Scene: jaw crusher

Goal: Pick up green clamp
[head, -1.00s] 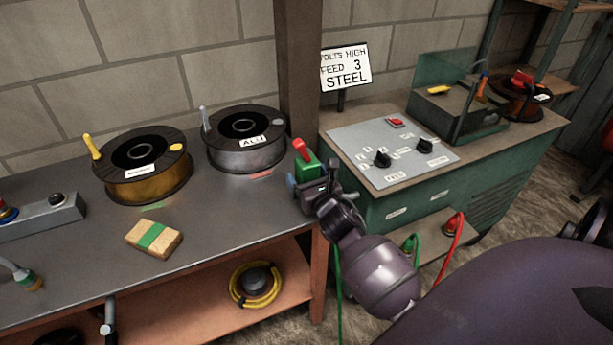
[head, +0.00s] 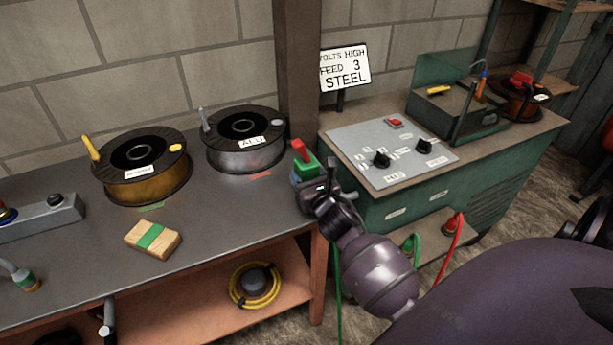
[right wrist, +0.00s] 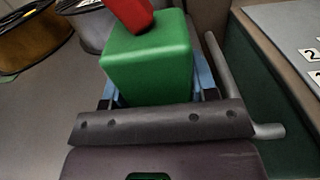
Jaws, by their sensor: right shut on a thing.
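The green clamp (head: 305,168) is a green block with a red lever on top, at the right end of the grey workbench beside the post. It also fills the middle of the right wrist view (right wrist: 150,62). My right gripper (head: 306,192) is shut on it, with blue finger parts on both sides of the green body in the wrist view. The gripper hides the clamp's lower front, and I cannot tell whether the clamp touches the bench. My left gripper is not in view.
A gold spool (head: 143,180) and a grey spool (head: 245,150) stand on the workbench (head: 70,240) left of the clamp. A wooden block with a green band (head: 153,238) lies in front. The green machine's control panel (head: 390,152) and a sign (head: 345,68) are close on the right.

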